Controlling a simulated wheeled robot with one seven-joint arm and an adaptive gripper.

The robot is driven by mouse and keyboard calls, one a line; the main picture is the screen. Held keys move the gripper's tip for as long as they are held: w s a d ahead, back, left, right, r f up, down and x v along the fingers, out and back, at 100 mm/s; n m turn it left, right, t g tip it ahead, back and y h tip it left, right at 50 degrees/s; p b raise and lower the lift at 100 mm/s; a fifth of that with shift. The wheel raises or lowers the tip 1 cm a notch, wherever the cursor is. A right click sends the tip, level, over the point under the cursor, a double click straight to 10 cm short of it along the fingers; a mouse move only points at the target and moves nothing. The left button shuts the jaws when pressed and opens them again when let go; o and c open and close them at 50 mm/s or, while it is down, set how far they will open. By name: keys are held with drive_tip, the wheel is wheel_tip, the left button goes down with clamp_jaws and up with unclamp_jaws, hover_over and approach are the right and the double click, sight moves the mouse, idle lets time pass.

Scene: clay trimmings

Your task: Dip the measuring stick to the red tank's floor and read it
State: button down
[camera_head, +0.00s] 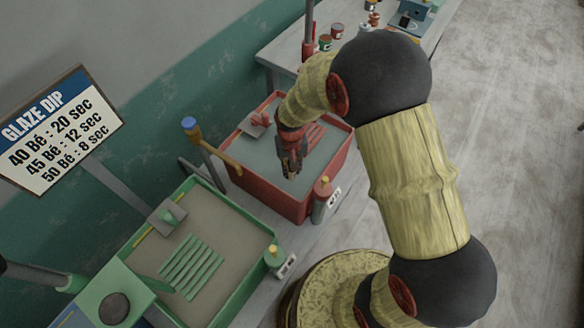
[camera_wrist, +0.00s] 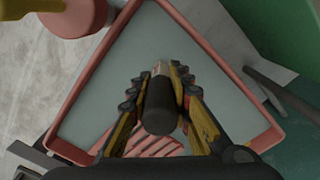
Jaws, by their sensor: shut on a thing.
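The red tank (camera_head: 262,190) stands on the bench in the middle of the head view, filled with flat grey liquid. Its red rim (camera_wrist: 240,50) frames the wrist view. My gripper (camera_head: 291,170) is over the tank, pointing down. In the wrist view my gripper (camera_wrist: 163,85) is shut on a dark cylindrical grip, which I take to be the measuring stick (camera_wrist: 160,108). A short pale piece shows at the grip's far end. The stick's lower end is not visible, so I cannot tell how deep it reaches. No scale marks can be read.
A green tank (camera_head: 240,262) with a green slatted rack stands at the front left. A red slatted rack (camera_wrist: 155,145) lies in the red tank. A post with a blue top (camera_head: 190,125) stands between the tanks. A glaze sign (camera_head: 60,130) hangs at left.

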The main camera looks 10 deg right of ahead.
drive_tip(key=shift+f+b, duration=0.6)
drive_tip(key=shift+f, duration=0.4)
idle(0.6)
drive_tip(key=shift+r, duration=0.1)
idle(0.5)
wheel_tip(320, 180, up, 29)
drive_tip(key=p, duration=1.8)
idle(0.6)
